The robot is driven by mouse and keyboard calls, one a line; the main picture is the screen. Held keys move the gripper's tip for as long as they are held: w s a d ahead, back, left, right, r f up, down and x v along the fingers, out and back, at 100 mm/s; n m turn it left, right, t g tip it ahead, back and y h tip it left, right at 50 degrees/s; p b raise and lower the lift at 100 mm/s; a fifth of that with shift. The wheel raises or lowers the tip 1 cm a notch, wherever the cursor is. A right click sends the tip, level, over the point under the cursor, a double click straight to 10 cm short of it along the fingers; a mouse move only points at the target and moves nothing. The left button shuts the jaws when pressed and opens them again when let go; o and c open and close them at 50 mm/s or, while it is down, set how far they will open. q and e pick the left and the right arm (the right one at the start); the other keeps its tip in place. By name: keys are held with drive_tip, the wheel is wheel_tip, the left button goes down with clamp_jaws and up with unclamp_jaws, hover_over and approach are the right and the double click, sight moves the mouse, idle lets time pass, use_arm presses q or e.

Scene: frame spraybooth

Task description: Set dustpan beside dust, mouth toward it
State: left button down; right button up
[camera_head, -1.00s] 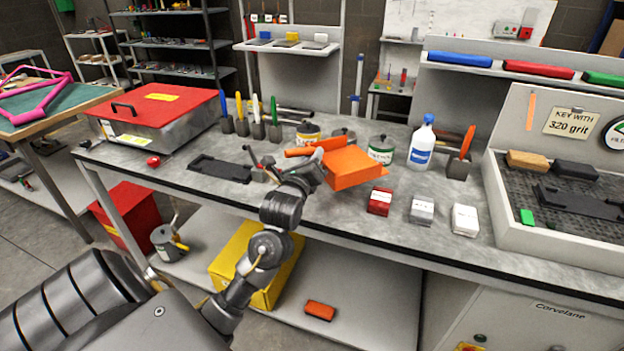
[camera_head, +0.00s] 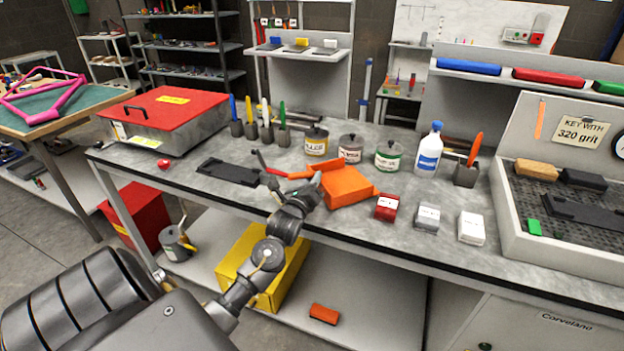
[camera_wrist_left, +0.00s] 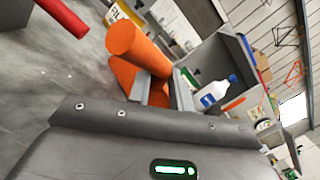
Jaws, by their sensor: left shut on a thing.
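The orange dustpan (camera_head: 346,188) is at the middle of the grey workbench (camera_head: 235,196) in the head view, close to its front edge. My left gripper (camera_head: 310,186) is shut on the dustpan's handle, which points up and left. In the left wrist view the round orange handle (camera_wrist_left: 138,46) sticks out above the jaws, with part of the pan behind it. The pan is low over the bench; I cannot tell if it touches. I cannot make out any dust. My right gripper is not in view.
Red, grey and white small boxes (camera_head: 387,207) stand just right of the dustpan. Several cans (camera_head: 351,148) and a white bottle (camera_head: 429,150) stand behind it. A black flat part (camera_head: 228,173) lies to the left. A walled grey tray (camera_head: 560,255) is at the right.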

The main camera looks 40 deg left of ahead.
use_arm(q)
drive_tip(key=c, duration=1.3)
unclamp_jaws()
drive_tip(key=shift+o, duration=0.2)
drive_tip(key=shift+s, duration=0.1)
